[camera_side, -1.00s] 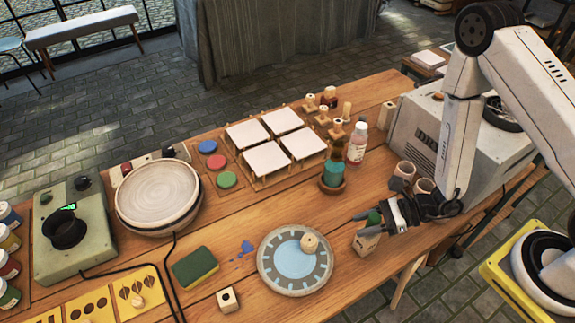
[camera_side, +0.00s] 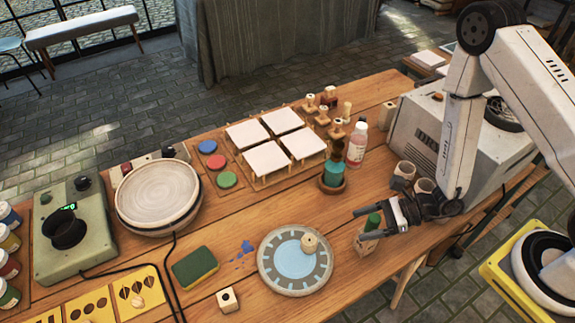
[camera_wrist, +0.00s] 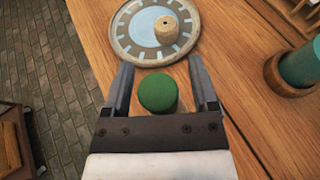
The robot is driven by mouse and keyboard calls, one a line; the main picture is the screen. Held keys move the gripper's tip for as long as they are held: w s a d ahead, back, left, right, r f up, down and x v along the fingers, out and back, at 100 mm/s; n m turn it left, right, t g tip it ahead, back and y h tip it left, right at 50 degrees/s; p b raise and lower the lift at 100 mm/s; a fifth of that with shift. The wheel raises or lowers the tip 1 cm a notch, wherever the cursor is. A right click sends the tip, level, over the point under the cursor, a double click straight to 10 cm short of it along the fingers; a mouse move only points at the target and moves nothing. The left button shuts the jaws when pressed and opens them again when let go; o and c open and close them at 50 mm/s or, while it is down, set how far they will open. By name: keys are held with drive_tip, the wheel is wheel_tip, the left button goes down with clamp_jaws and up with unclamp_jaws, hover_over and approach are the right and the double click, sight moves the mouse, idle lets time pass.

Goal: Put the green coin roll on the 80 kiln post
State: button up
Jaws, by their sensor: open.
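The green coin roll (camera_side: 373,221) stands upright on or just above a pale wooden block (camera_side: 364,246) near the table's front right. The block has dark marks that I cannot read, so I cannot tell if it is the 80 kiln post. My gripper (camera_side: 364,224) is open, with one finger on each side of the roll. The wrist view shows the round top of the green roll (camera_wrist: 158,92) between the spread fingers (camera_wrist: 161,80), with gaps at both sides.
A round plate (camera_side: 266,276) with a small wooden cylinder (camera_side: 310,243) lies left of my gripper. Another wooden block (camera_side: 228,300) stands near the front edge. A teal cylinder (camera_side: 334,173) sits in a brown holder behind. Cups (camera_side: 404,173) stand close to my wrist.

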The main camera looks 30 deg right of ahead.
drive_tip(key=v, duration=1.1)
drive_tip(key=shift+d+r, duration=0.25)
drive_tip(key=shift+d, duration=0.05)
drive_tip(key=shift+s, duration=0.2)
idle(0.6)
drive_tip(key=s+r+n+g+h, duration=0.3)
drive_tip(key=s+n+g+h, duration=0.15)
drive_tip(key=n+g, duration=0.65)
drive_tip(key=w+d+r+n+t+h, duration=0.1)
drive_tip(key=w+r+n+t+h, duration=0.6)
drive_tip(key=n, duration=0.5)
drive_tip(key=shift+w+d+r+h, duration=0.35)
drive_tip(key=shift+w+r, duration=0.25)
drive_tip(key=shift+w, duration=0.4)
